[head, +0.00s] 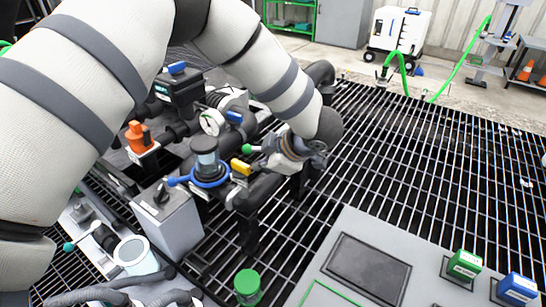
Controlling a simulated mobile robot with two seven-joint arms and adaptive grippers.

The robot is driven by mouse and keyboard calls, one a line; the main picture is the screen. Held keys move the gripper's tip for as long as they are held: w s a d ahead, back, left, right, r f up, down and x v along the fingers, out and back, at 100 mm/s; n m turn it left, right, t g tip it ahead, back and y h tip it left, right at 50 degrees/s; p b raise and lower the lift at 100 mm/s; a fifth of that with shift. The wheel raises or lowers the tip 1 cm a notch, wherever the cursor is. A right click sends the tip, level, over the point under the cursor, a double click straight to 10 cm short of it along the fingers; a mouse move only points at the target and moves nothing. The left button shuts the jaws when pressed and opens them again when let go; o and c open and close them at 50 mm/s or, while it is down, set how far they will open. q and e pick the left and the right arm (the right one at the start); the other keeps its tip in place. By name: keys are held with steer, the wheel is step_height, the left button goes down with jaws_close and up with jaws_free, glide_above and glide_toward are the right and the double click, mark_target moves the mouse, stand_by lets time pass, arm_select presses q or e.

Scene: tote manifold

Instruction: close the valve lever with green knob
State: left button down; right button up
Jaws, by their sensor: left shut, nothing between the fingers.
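A small green knob (246,149) sits at the left end of a short lever on the pipe manifold. The lever runs right towards a metal valve body (285,152), where my arm partly covers it. My left arm comes in from the left, arches over the manifold and bends down. My left gripper (316,154) is shut and empty at the pipe end, just right of the valve body. Its fingertips are small and partly hidden, and I cannot tell whether they touch the valve. My right gripper is not in view.
Left of the valve are a yellow handle (240,167), a blue handwheel (210,178), a pressure gauge (212,122) and an orange handle (138,134). A teal-knobbed lever (70,246) is at lower left. A grey panel (345,225) fills the front right. Open grating lies right of the manifold.

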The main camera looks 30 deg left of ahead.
mark_target(260, 177)
arm_select(q)
steer(key=x, duration=0.3)
steer(key=shift+w+a, duration=0.2)
steer(key=shift+w, duration=0.1)
steer(key=shift+w+a+r, duration=0.15)
steer(key=shift+w+a, duration=0.15)
steer(key=shift+w, duration=0.2)
steer(key=shift+w+a+r, duration=0.15)
steer(key=shift+w+a, duration=0.15)
steer(key=shift+w, duration=0.2)
steer(key=shift+w+a+r, duration=0.15)
steer(key=shift+w+a, duration=0.05)
steer(key=shift+w, duration=0.15)
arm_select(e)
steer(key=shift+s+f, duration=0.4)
